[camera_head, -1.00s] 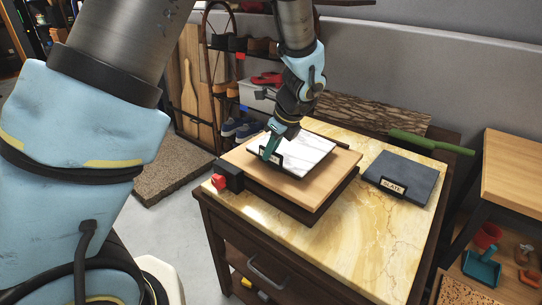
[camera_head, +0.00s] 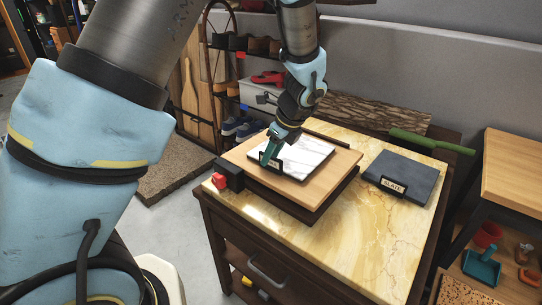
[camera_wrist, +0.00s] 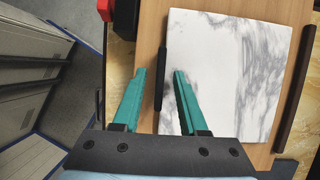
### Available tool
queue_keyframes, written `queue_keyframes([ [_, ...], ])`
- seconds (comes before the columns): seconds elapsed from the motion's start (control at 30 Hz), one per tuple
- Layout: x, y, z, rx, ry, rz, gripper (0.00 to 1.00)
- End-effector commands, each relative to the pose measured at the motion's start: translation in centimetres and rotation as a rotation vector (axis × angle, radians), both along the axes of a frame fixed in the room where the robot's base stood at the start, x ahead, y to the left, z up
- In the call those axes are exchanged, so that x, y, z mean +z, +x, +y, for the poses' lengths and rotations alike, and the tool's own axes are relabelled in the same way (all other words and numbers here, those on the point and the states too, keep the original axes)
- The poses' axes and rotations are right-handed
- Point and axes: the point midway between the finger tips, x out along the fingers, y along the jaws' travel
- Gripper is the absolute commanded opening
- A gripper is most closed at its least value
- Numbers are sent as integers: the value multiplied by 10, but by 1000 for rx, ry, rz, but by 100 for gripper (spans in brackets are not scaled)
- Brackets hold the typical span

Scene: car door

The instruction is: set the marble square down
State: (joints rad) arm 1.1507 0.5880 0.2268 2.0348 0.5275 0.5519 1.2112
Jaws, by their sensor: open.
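The marble square (camera_head: 303,158) is white with grey veins and lies flat on a light wooden board (camera_head: 325,177) on top of the cabinet. A small black label holder stands at its near left edge. In the wrist view the marble square (camera_wrist: 222,70) rests on the wooden board (camera_wrist: 150,40), with the dark holder (camera_wrist: 160,80) along its left edge. My gripper (camera_head: 268,158) is open at that edge. In the wrist view my gripper's (camera_wrist: 160,75) green fingers stand apart, one on each side of the holder. The fingertips' exact contact is unclear.
A dark slate square (camera_head: 403,175) with a "SLATE" label lies to the right on the yellow marbled cabinet top (camera_head: 375,240). A green-handled tool (camera_head: 430,143) lies behind it. A black clamp with a red knob (camera_head: 219,181) sits at the board's left corner.

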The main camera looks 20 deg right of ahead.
Motion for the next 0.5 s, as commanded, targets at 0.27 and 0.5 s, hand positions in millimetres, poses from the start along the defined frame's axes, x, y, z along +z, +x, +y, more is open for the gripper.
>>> queue_keyframes([
  [0.27, 51, -17, -11, -2, -7, -3, 42],
  [0.5, 89, -32, -19, -1, -4, -2, 42],
])
